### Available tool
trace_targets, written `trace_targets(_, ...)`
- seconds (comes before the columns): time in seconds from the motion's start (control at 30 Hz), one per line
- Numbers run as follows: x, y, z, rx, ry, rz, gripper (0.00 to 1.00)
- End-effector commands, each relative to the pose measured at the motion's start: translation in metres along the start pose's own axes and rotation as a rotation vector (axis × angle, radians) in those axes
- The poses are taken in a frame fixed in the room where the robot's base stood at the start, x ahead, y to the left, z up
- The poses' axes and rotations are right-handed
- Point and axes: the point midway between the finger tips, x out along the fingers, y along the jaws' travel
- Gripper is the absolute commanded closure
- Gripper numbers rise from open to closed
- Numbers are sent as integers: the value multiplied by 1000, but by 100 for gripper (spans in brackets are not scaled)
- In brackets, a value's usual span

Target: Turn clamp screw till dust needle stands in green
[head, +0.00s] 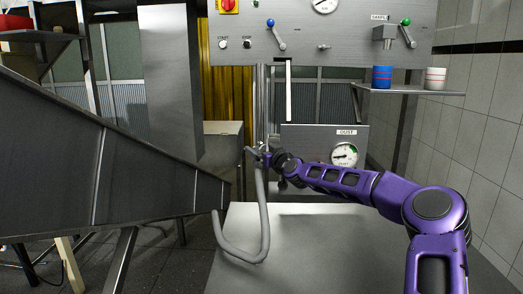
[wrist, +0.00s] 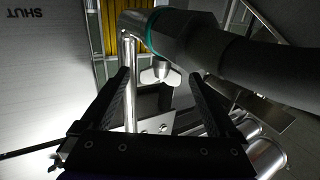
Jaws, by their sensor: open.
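The dust gauge (head: 345,154) is a round white dial with a green zone on a grey panel marked DUST. Its needle is too small to read surely. My gripper (head: 257,153) is at the upper end of the grey hose (head: 264,205), left of the gauge panel. In the wrist view my gripper (wrist: 159,82) is open, with one dark finger on each side. A pale winged piece (wrist: 163,77), which looks like the clamp screw, shows between the fingertips, apart from both. It sits below a dark fitting with a teal ring (wrist: 152,32).
A large dark chute (head: 110,165) fills the left. A bare metal table (head: 310,250) lies in front. Above is a control panel (head: 340,30) with levers. A blue cup (head: 382,77) and a white cup (head: 435,78) stand on the right shelf (head: 415,91).

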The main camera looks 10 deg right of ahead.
Motion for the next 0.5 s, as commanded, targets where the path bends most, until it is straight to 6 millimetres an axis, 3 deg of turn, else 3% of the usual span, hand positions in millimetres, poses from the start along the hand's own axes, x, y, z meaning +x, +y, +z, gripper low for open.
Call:
trace_targets(0.17, 0, 0, 0, 0, 0, -1, 5)
trace_targets(0.5, 0, 0, 0, 0, 0, -1, 66)
